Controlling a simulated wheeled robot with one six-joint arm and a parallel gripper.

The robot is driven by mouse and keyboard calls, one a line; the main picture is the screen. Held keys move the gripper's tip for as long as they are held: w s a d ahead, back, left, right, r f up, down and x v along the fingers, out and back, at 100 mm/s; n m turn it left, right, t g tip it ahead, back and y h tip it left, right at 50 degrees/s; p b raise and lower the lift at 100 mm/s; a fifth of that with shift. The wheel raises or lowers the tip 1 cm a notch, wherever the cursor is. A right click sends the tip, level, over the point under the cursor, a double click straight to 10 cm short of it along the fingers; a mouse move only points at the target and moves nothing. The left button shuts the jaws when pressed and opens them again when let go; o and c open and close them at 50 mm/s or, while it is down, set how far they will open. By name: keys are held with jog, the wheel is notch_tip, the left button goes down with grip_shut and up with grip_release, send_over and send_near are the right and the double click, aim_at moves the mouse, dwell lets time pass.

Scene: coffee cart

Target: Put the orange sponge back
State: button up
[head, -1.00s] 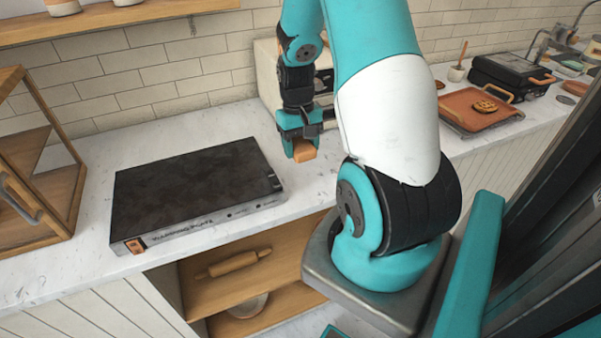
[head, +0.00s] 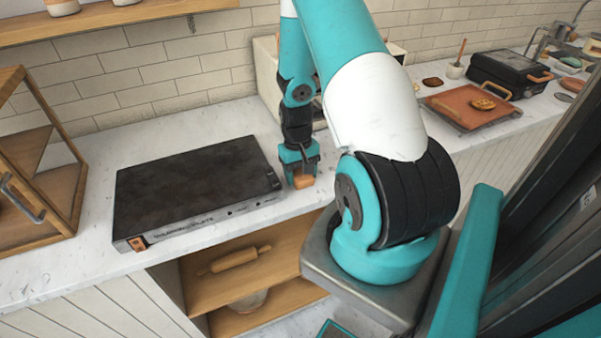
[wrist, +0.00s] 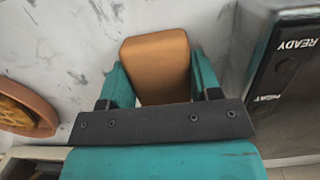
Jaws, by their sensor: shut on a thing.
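The orange sponge (head: 304,181) is a small block between the fingers of my gripper (head: 300,178), to the right of the black plate unit. In the wrist view the sponge (wrist: 156,62) sticks out past both teal fingers of my gripper (wrist: 157,85), which is shut on it. White marble counter lies beneath it. The sponge is at or just above the counter surface; I cannot tell whether it touches.
The dark warming plate (head: 195,185) lies left of my gripper, and its edge with READY lettering (wrist: 290,70) is close in the wrist view. A wooden-framed case (head: 70,195) stands at far left. An orange tray (head: 470,108) lies further right. A rolling pin (head: 235,260) is on the shelf below.

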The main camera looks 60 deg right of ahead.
jog(key=o, duration=0.8)
jog(key=shift+f, duration=0.1)
notch_tip(320, 180, up, 12)
jog(key=w+b, duration=0.2)
jog(key=w+a+r+n+t, duration=0.1)
jog(key=a+r+n, duration=0.25)
jog(key=a, duration=0.45)
jog(key=w+a+r+n+t, duration=0.1)
jog(key=a+r+n, duration=0.1)
jog(key=a+r, duration=0.45)
jog(key=s+a+r+n+y, duration=0.1)
jog(key=s+a+r+n, duration=0.1)
jog(key=s+a, duration=0.2)
jog(key=s+a+r+n+y, duration=0.1)
jog(key=s+a+r+n, duration=0.1)
jog(key=s+a, duration=0.3)
jog(key=s+a+r+n+y, duration=0.1)
jog(key=s+a+n, duration=0.3)
jog(key=a, duration=0.7)
jog(key=shift+s+a+r, duration=0.25)
jog(key=shift+s+r, duration=0.1)
jog(key=shift+r, duration=0.35)
